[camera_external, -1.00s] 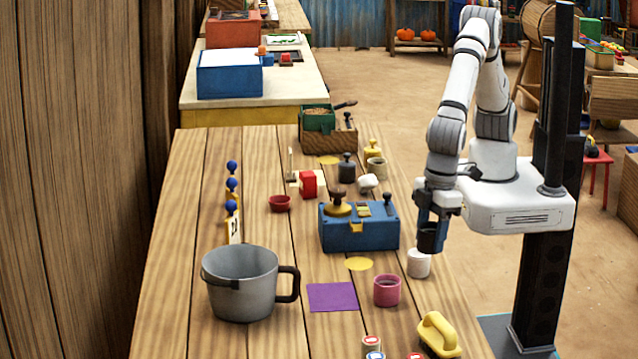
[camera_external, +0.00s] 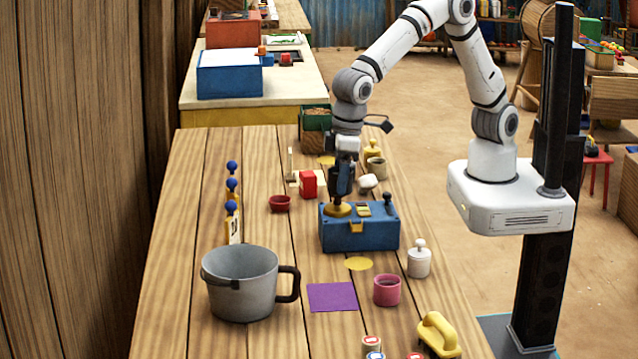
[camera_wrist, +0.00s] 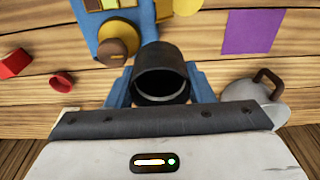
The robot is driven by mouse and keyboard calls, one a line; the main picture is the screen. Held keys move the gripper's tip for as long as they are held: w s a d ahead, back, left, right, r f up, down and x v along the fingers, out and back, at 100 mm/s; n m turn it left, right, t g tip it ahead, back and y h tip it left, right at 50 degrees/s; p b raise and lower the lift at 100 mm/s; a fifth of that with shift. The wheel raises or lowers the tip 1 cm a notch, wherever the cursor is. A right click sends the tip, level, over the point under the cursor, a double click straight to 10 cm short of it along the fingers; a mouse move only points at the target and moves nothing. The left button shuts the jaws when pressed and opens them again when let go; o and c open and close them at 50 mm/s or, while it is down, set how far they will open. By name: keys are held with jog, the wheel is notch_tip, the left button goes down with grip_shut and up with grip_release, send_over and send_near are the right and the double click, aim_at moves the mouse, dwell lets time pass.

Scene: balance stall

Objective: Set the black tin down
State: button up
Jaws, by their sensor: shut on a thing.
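My gripper (camera_wrist: 161,88) is shut on the black tin (camera_wrist: 162,72), a dark cylinder seen between the two blue fingers in the wrist view. In the external view my gripper (camera_external: 342,182) points down over the back left part of the blue box (camera_external: 360,237), close to its brass round piece (camera_external: 338,209). The tin is hard to tell from the dark gripper there. I cannot tell whether its bottom touches anything. In the wrist view the blue box (camera_wrist: 88,25) and its brass knob (camera_wrist: 118,40) lie beyond the tin.
A red block (camera_external: 308,184) and red bowl (camera_external: 279,203) lie left of the box. A white knobbed canister (camera_external: 419,262), pink cup (camera_external: 387,290), yellow disc (camera_external: 359,264), purple sheet (camera_external: 332,297) and grey pot (camera_external: 243,284) stand nearer the front. Bare wood lies around the disc.

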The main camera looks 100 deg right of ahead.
jog(key=w+d+m, duration=0.3)
jog(key=w+d, duration=0.1)
jog(key=d, duration=1)
jog(key=m, duration=0.2)
send_over(310, 210)
jog(key=shift+h, duration=0.3)
notch_tip(310, 210, down, 11)
jog(key=shift+s+a+r, duration=0.1)
jog(key=shift+s, duration=0.05)
jog(key=shift+f, duration=2.2)
jog(key=shift+f, duration=0.2)
jog(key=o, duration=1)
jog(key=shift+c, duration=0.2)
jog(key=shift+r, duration=0.2)
